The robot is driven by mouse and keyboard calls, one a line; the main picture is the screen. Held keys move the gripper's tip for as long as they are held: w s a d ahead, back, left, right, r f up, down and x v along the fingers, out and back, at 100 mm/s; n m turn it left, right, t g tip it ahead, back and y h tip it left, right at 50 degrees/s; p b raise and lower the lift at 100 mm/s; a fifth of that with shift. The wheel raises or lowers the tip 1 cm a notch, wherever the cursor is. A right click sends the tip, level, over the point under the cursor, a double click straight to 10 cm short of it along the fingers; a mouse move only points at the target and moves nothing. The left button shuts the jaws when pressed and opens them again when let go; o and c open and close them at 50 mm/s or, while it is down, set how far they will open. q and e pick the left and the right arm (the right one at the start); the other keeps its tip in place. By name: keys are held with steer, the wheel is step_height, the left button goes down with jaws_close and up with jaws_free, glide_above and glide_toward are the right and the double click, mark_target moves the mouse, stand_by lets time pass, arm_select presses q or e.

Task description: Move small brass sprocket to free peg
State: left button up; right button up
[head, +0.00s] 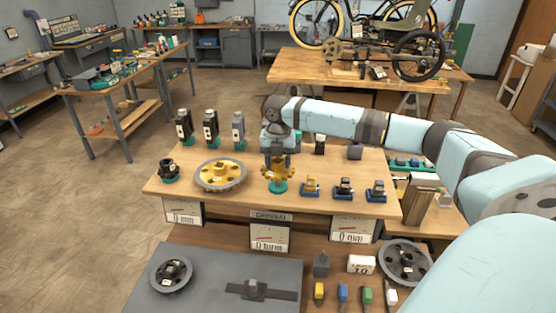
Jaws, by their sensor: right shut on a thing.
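My right gripper (278,157) points straight down over the middle of the wooden board. It is shut on the small brass sprocket (275,173), a toothed gold-coloured part just below the jaws. A round green base (278,188) shows directly under the sprocket. I cannot tell whether the sprocket sits on a peg there or hangs just above it; the gripper and sprocket hide any peg. To the left, a large brass and grey gear (220,175) lies on another green base. My left gripper is not in view.
A dark part on a green base (169,171) stands at the board's left. Upright black and grey units (211,128) stand behind. Small parts on blue bases (343,188) stand close on the right. A grey mat (210,291) lies in front, lower down.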

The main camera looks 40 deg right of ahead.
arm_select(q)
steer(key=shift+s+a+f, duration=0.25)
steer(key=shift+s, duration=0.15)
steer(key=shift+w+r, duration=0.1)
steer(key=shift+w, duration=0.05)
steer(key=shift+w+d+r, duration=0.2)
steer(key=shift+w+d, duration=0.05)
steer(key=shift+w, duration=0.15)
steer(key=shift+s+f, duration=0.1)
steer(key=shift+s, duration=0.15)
arm_select(e)
steer(key=shift+f, duration=0.3)
steer(key=shift+f, duration=0.35)
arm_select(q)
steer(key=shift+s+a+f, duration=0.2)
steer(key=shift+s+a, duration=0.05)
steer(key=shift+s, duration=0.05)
arm_select(e)
steer(key=shift+f, duration=0.1)
steer(key=shift+f, duration=0.2)
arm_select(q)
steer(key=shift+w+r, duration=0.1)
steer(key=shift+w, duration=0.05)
arm_select(e)
steer(key=shift+f, duration=0.1)
